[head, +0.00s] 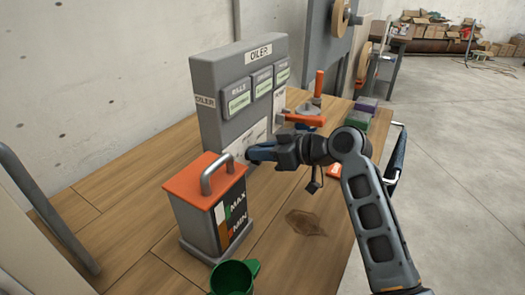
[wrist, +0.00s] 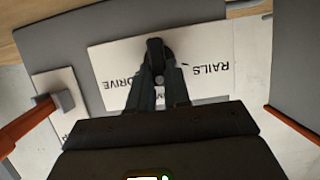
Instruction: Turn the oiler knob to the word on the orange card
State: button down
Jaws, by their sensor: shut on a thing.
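The grey oiler box (head: 222,78) stands on the bench with a white dial plate (head: 256,134) low on its front. The wrist view shows the plate (wrist: 110,65) upside down, with the words RAILS and DRIVE and another word mostly covered. My gripper (head: 256,154) is shut on the dark knob (wrist: 155,47) at the middle of the plate; the fingers (wrist: 158,82) hide part of it. I cannot tell exactly which word the knob points to. A small orange piece (head: 334,170), perhaps the orange card, lies behind my arm; no word on it is readable.
A tank with an orange lid (head: 192,178) and handle stands left of my gripper, and a green cup (head: 232,280) in front. Orange-handled levers (head: 303,119) stand close on the right.

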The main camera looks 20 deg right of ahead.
jog(key=m+y, duration=0.1)
jog(key=m+g+y, duration=0.1)
jog(key=m, duration=0.1)
jog(key=m+y+p, duration=0.1)
jog(key=shift+w+d+f+m+g, duration=0.3)
jog(key=shift+w+m+g, duration=0.05)
jog(key=shift+m+g, duration=0.05)
jog(key=m+y, duration=0.1)
jog(key=m, duration=0.2)
jog(key=shift+w+d+f+y, duration=0.15)
jog(key=shift+f+y, duration=0.15)
jog(key=shift+y, duration=0.1)
jog(key=shift+f+m+y, duration=0.15)
jog(key=shift+m+y, duration=0.45)
jog(key=shift+m, duration=0.6)
jog(key=c, duration=1.1)
grip_release()
jog(key=shift+w, duration=0.1)
